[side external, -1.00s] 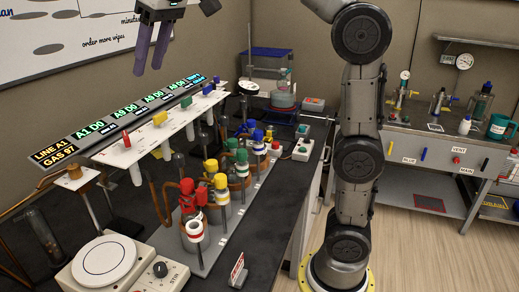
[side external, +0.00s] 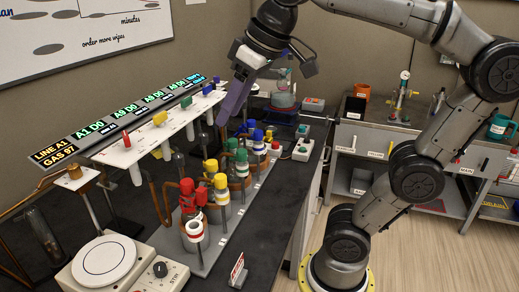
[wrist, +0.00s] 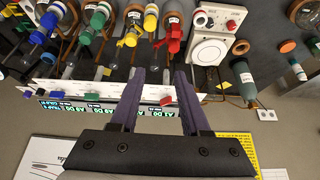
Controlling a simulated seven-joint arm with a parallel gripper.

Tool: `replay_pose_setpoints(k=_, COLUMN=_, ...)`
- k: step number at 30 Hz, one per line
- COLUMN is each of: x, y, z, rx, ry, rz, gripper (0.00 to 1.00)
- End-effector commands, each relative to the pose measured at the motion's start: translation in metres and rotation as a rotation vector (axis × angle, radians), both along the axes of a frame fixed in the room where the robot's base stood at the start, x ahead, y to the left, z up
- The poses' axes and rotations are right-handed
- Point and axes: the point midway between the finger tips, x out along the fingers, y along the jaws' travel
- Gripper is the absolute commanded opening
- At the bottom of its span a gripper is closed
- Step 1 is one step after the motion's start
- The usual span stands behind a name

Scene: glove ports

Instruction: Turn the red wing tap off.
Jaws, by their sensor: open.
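Two red tap-like parts show, and I cannot tell which is the wing tap. A red lever (side external: 126,139) is at the near end of the white panel; in the wrist view it is small (wrist: 167,101), just below the fingertips. A red winged piece (wrist: 174,44) sits at a red-capped bottle, whose red top (side external: 187,186) stands at the near end of the bottle row. My gripper (wrist: 160,71) is open and empty, its purple fingers apart. In the side view my gripper (side external: 222,121) hangs over the far half of the panel, touching nothing visible.
Yellow (side external: 160,118), green (side external: 186,102) and blue (side external: 207,89) levers line the panel. Yellow- (side external: 221,182), green- and blue-topped bottles crowd beside it. A lit display strip (side external: 115,122) runs behind. A white stirrer (side external: 103,259) stands at the near left.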

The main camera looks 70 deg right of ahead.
Motion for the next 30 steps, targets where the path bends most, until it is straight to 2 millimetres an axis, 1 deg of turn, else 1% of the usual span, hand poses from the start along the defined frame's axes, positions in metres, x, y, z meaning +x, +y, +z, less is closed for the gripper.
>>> replay_pose_setpoints(k=1, x=-0.007, y=-0.001, z=-0.008, rx=0.0, ry=0.0, rz=0.0, gripper=0.46)
replay_pose_setpoints(k=7, x=-0.028, y=-0.001, z=-0.037, rx=-0.001, ry=-0.002, rz=0.001, gripper=0.46)
replay_pose_setpoints(k=12, x=-0.041, y=-0.002, z=-0.06, rx=-0.001, ry=-0.002, rz=0.003, gripper=0.46)
replay_pose_setpoints(k=15, x=-0.046, y=-0.002, z=-0.069, rx=-0.001, ry=-0.001, rz=0.004, gripper=0.46)
replay_pose_setpoints(k=21, x=-0.051, y=-0.002, z=-0.079, rx=-0.001, ry=-0.002, rz=0.005, gripper=0.46)
replay_pose_setpoints(k=29, x=-0.051, y=-0.002, z=-0.08, rx=-0.001, ry=-0.001, rz=0.005, gripper=0.46)
replay_pose_setpoints(k=30, x=-0.051, y=-0.002, z=-0.08, rx=-0.001, ry=-0.001, rz=0.005, gripper=0.5)
